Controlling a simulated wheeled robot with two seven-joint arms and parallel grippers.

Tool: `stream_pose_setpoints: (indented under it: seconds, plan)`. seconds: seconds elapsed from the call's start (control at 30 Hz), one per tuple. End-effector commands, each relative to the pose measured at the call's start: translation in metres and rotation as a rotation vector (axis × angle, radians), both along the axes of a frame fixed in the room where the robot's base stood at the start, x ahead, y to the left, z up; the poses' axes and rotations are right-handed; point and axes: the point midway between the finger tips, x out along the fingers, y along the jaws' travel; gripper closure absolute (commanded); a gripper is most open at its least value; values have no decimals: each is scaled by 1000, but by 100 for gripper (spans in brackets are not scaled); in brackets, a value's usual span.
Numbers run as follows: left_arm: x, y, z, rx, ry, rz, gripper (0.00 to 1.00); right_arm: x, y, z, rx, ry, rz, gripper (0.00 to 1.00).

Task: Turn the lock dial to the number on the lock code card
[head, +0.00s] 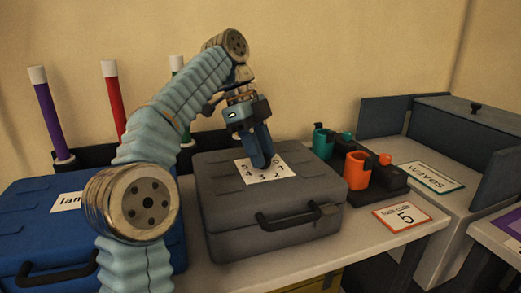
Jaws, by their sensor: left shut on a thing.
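A grey case (222,205) lies on the table with its handle to the front. A white dial face (253,177) with numbers around it is on its lid; 4, 3, 2 and 1 show along its front edge. My left gripper (262,160) reaches down onto the middle of this face and is shut on the lock dial, which its fingers hide. I cannot tell where the dial points. The lock code card (403,217), white with an orange border, lies right of the case and reads 5. My right gripper is not in view.
A blue case (30,215) with a partly hidden label stands at left. Purple (50,120) and red (113,100) sticks stand behind. Green (322,142) and orange (357,170) cups sit in a black holder. A grey box labelled waves (430,177) is at right.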

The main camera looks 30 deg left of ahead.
Motion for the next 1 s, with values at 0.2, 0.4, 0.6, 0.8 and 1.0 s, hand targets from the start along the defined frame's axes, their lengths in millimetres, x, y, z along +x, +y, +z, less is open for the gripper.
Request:
stream_pose_setpoints:
  seconds: [0.2,0.4,0.6,0.8,1.0]
  plan:
    - [1,0,0,1,-1,-41,95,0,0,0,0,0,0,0]
    - [1,0,0,2,-2,-49,95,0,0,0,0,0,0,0]
    - [0,0,0,2,-1,-48,95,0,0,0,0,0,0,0]
    - [0,0,0,1,-2,-48,40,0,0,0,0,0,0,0]
    - [0,0,0,1,-1,-48,40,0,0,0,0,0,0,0]
